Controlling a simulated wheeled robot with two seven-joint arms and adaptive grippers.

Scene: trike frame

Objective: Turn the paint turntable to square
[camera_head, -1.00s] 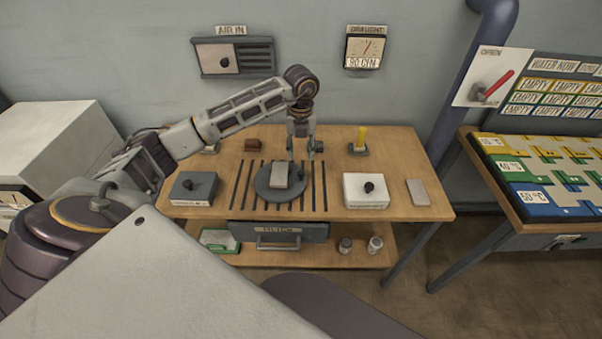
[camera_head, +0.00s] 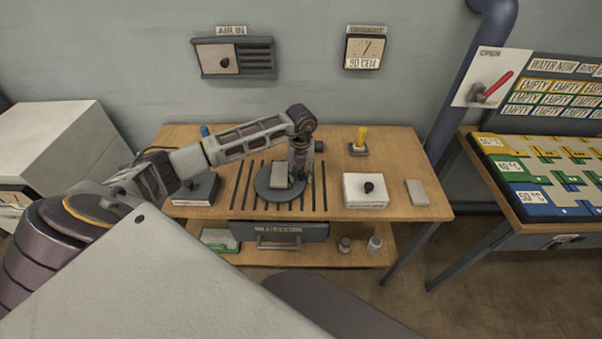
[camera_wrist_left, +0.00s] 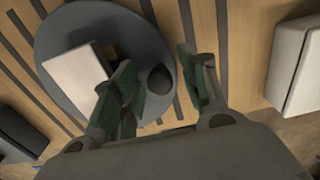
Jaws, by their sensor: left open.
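The paint turntable (camera_head: 264,190) is a dark round disc on the slatted middle of the wooden bench. A light grey block (camera_head: 279,176) sits on it, slightly turned in the head view. In the left wrist view the turntable (camera_wrist_left: 50,40) carries the pale block (camera_wrist_left: 76,75) and a dark round knob (camera_wrist_left: 160,78) near its edge. My left gripper (camera_head: 300,178) is over the turntable's right side, pointing down. In the wrist view its green-padded fingers (camera_wrist_left: 165,90) are open, with the knob between them. Contact cannot be told. My right gripper is not in view.
A dark box with a knob (camera_head: 195,190) stands left of the slats, and a white box with a knob (camera_head: 365,190) stands right. A yellow-handled item (camera_head: 360,140) is at the back. A grey block (camera_head: 417,192) lies near the right edge. A drawer (camera_head: 278,232) is below.

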